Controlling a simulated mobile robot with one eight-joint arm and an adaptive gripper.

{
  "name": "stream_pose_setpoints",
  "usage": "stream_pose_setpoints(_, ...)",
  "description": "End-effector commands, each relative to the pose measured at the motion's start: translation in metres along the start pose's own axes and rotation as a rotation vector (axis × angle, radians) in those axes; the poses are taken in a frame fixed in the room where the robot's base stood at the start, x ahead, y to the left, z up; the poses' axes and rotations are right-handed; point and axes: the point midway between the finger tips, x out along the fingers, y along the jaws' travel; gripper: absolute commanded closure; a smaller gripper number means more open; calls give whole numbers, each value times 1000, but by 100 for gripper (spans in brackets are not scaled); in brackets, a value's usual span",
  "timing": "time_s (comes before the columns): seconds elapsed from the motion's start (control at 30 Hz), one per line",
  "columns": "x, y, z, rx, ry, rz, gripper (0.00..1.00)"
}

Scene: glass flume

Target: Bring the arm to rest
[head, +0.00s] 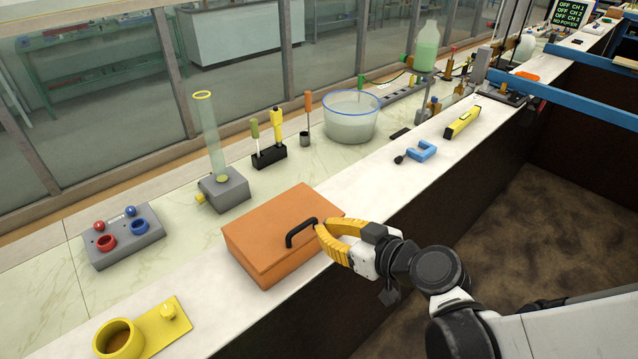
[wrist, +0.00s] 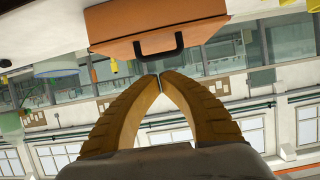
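My gripper (head: 322,228) has yellow ribbed fingers and is close to the right end of the black handle (head: 301,231) on an orange box (head: 262,263) in the head view. In the wrist view my gripper (wrist: 160,77) has its fingertips together with nothing visible between them. There the picture is upside down, and the handle (wrist: 158,50) of the orange box (wrist: 155,22) shows beyond the tips, apart from them. The box is closed and sits on the pale bench near its front edge. My arm reaches in from the lower right.
Around the box stand a yellow holder (head: 150,333), a grey block with red and blue rings (head: 124,238), a tall clear cylinder (head: 209,135) and a blue-rimmed basin (head: 350,118). A blue clamp (head: 422,151) lies farther right. The floor (head: 500,225) beside the bench is clear.

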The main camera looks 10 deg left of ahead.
Motion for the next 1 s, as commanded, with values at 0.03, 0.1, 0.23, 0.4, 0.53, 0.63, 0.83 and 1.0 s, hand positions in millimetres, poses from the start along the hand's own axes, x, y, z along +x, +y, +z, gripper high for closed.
stream_pose_setpoints(0.03,-7,1,4,2,1,3,100)
stream_pose_setpoints(0.1,-14,1,8,2,0,2,100)
stream_pose_setpoints(0.23,-23,2,14,6,-8,5,100)
stream_pose_setpoints(0.4,-39,15,28,76,-110,57,100)
stream_pose_setpoints(0.53,-69,35,47,187,-249,164,100)
stream_pose_setpoints(0.63,-102,50,63,280,-349,277,100)
stream_pose_setpoints(0.83,-175,70,88,438,-481,521,100)
stream_pose_setpoints(1.0,-214,76,97,506,-519,651,100)
